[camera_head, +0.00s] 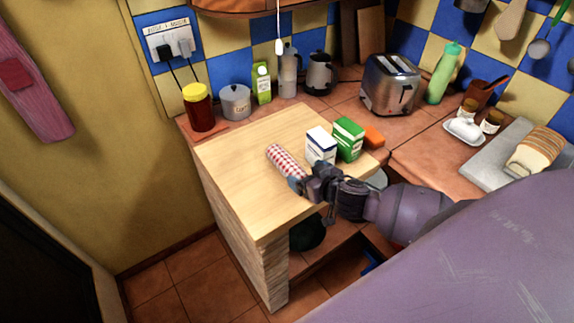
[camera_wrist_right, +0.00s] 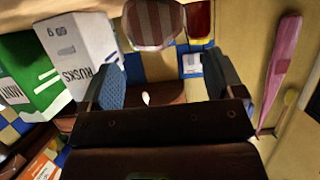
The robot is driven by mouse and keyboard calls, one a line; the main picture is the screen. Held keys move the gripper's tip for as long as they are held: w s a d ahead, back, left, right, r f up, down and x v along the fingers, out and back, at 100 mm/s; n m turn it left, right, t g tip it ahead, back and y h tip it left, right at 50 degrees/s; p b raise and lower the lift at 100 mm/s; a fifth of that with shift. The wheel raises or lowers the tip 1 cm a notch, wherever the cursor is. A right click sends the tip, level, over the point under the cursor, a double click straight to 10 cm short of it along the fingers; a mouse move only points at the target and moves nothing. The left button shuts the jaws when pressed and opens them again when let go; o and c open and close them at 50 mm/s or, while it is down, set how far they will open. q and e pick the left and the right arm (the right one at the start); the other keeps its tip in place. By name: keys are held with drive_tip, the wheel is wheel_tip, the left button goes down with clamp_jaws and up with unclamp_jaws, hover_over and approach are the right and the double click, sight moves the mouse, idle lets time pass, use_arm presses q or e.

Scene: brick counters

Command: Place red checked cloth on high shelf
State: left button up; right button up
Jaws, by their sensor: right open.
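The red checked cloth (camera_head: 285,159) is a roll lying on the pale wooden counter top (camera_head: 232,158). In the right wrist view, a striped reddish shape at the top, likely the cloth (camera_wrist_right: 153,24), shows ahead of the fingers. My right gripper (camera_head: 299,186) is at the cloth's near end, low over the counter. Its two fingers are apart in the right wrist view (camera_wrist_right: 165,82), with nothing held between them. I cannot tell whether they touch the cloth. A brown wooden edge (camera_head: 235,7) at the top may be the high shelf; its upper surface is out of view. My left gripper is not in view.
A red jar (camera_head: 199,110) and a grey pot (camera_head: 235,103) are behind. A pull cord (camera_head: 279,45) hangs above. The counter's left part is clear.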

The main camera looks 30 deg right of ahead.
sight(297, 170)
drive_tip(key=shift+f+x, duration=0.1)
drive_tip(key=shift+x, duration=1.2)
drive_tip(key=shift+f+x, duration=0.15)
drive_tip(key=shift+x, duration=1.15)
drive_tip(key=shift+s, duration=0.1)
drive_tip(key=c, duration=1.1)
drive_tip(key=shift+r+p, duration=0.55)
drive_tip(key=shift+r, duration=4.5)
drive_tip(key=shift+s+d, duration=0.15)
drive_tip(key=shift+d, duration=0.2)
drive_tip(key=shift+m+h, duration=0.4)
drive_tip(key=shift+h, duration=0.1)
drive_tip(key=s+a+r, duration=0.1)
drive_tip(key=a+r, duration=0.1)
drive_tip(key=a, duration=0.2)
drive_tip(key=s+a+r, duration=0.2)
drive_tip(key=a, duration=0.2)
drive_tip(key=s+a+r+b, duration=0.1)
drive_tip(key=s+a, duration=0.1)
drive_tip(key=a, duration=0.1)
drive_tip(key=shift+a+r, duration=0.4)
